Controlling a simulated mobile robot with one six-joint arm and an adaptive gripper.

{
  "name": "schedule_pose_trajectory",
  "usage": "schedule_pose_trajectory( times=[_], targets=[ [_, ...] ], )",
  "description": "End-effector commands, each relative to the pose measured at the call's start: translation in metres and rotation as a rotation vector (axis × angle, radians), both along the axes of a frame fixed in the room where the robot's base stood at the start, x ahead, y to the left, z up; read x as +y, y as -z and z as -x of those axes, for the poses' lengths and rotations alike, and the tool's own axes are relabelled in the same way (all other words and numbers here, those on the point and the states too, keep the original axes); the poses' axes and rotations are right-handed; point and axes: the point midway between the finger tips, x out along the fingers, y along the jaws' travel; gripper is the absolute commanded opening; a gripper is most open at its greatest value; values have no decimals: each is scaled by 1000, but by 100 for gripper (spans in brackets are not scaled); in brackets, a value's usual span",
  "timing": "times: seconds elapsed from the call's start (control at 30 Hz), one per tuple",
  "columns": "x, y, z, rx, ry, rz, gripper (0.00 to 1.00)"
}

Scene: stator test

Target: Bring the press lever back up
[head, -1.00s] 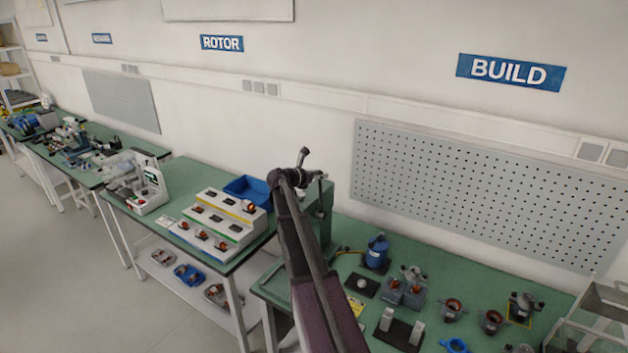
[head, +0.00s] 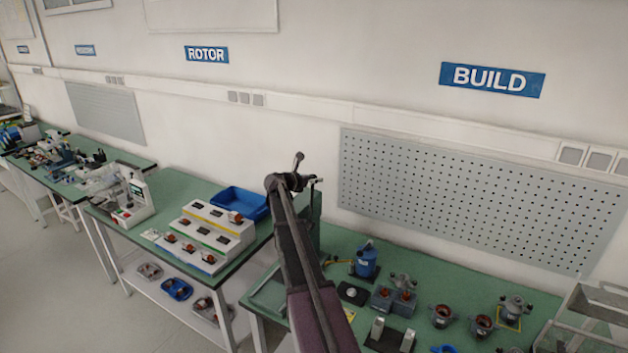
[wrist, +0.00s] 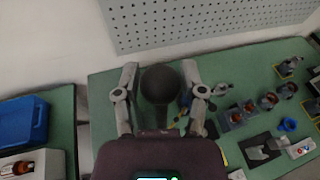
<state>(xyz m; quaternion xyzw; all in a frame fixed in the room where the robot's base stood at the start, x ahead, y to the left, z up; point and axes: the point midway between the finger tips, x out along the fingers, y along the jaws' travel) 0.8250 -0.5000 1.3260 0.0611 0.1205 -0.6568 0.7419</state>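The press shows in the head view as a green column (head: 315,213) at the left end of the build bench, partly hidden behind my arm. In the wrist view a dark round knob (wrist: 160,84), apparently the lever's end, lies between my gripper's two fingers (wrist: 159,68). The fingers are spread, one on each side of the knob, with a narrow gap showing at each side. In the head view my gripper (head: 298,182) is at the top of the press. The lever's shaft and its angle cannot be made out there.
The green build bench (head: 340,238) holds a blue bottle-like unit (head: 365,260), grey fixtures (head: 393,299) and several motor housings right of the press. A perforated panel (head: 480,195) hangs behind. Left are a blue bin (head: 240,202) and a stepped white rack (head: 215,235).

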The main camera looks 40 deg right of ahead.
Motion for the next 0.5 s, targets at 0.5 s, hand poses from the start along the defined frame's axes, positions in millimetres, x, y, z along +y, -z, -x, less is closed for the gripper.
schedule_pose_trajectory(
  times=[0.5],
  targets=[
    [0, 0, 1, 0, 2, 0, 81]
  ],
)
